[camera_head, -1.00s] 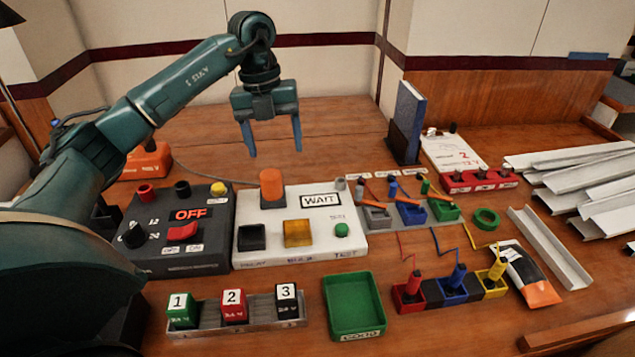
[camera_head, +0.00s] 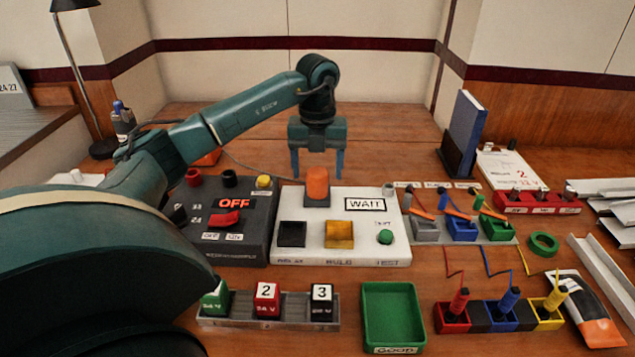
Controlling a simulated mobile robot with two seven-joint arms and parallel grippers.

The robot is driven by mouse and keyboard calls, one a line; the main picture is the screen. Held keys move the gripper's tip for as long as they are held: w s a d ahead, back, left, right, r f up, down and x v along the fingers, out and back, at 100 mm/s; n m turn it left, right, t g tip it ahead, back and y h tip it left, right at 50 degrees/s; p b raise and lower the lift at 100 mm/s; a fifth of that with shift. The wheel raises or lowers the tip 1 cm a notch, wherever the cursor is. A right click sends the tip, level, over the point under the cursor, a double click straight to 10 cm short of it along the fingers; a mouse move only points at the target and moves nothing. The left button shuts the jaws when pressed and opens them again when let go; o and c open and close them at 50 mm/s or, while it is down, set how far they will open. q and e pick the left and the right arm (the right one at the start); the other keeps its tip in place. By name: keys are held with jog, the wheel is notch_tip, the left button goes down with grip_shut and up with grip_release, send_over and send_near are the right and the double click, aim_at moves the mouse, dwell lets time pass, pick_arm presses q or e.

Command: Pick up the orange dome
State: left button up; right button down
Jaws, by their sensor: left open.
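The orange dome (camera_head: 317,182) stands upright on a grey base at the back edge of the white panel (camera_head: 372,237), left of the WAIT display (camera_head: 365,204). My left gripper (camera_head: 318,173) points downward with its two blue fingers spread and nothing between them that it holds. In the picture the fingers straddle the dome's top, one to each side. I cannot tell the exact depth, but the gripper seems to be above or a little behind the dome. My right gripper is not in view.
A dark panel with an OFF display (camera_head: 234,204) stands left of the white panel. A green tray (camera_head: 393,312) and a rack of numbered blocks (camera_head: 267,301) are in front. Coloured plug holders (camera_head: 461,231) and a blue binder (camera_head: 463,135) are at the right. Table behind the dome is clear.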

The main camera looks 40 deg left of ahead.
pick_arm(q)
notch_tip(320, 180, down, 2)
jog(key=shift+f, duration=0.1)
